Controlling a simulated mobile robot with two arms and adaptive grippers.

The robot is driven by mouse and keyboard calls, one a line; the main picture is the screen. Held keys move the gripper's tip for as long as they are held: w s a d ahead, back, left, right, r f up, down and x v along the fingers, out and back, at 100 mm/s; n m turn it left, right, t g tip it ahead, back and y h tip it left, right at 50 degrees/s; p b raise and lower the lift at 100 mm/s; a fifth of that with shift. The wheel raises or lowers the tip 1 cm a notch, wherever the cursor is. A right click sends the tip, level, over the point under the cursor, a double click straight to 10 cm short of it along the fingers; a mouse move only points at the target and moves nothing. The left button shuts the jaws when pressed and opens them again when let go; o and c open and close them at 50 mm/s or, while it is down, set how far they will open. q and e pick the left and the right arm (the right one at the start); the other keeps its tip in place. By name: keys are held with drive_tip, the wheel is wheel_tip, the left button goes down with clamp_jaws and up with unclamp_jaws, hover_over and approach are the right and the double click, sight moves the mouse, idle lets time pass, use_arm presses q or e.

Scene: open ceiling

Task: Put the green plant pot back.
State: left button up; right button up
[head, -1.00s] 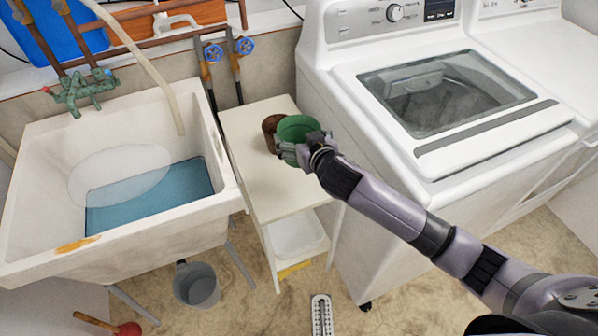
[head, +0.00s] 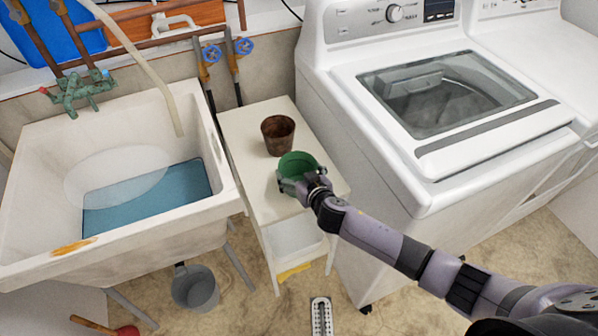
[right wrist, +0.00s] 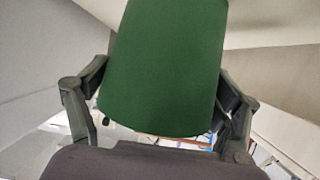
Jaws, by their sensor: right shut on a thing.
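The green plant pot (head: 297,166) is over the front part of the white shelf unit's top (head: 262,189) in the head view. My right gripper (head: 301,187) is shut on it from the front right. In the right wrist view the green pot (right wrist: 165,65) fills the middle, between the two fingers of my right gripper (right wrist: 160,110). I cannot tell whether the pot's base touches the shelf top. A brown pot (head: 278,134) stands upright behind the green pot on the same top, apart from it. My left gripper is not in view.
A white sink (head: 28,215) stands close on the left, and a white washing machine (head: 375,185) close on the right. A grey bucket (head: 195,288) is on the floor below. The back and left of the shelf top are clear.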

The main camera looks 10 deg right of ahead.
drive_tip(key=shift+f, duration=0.15)
drive_tip(key=o, duration=1)
drive_tip(key=shift+o, duration=0.2)
drive_tip(key=shift+r, duration=0.25)
drive_tip(key=v, duration=1.2)
drive_tip(key=shift+f, duration=0.15)
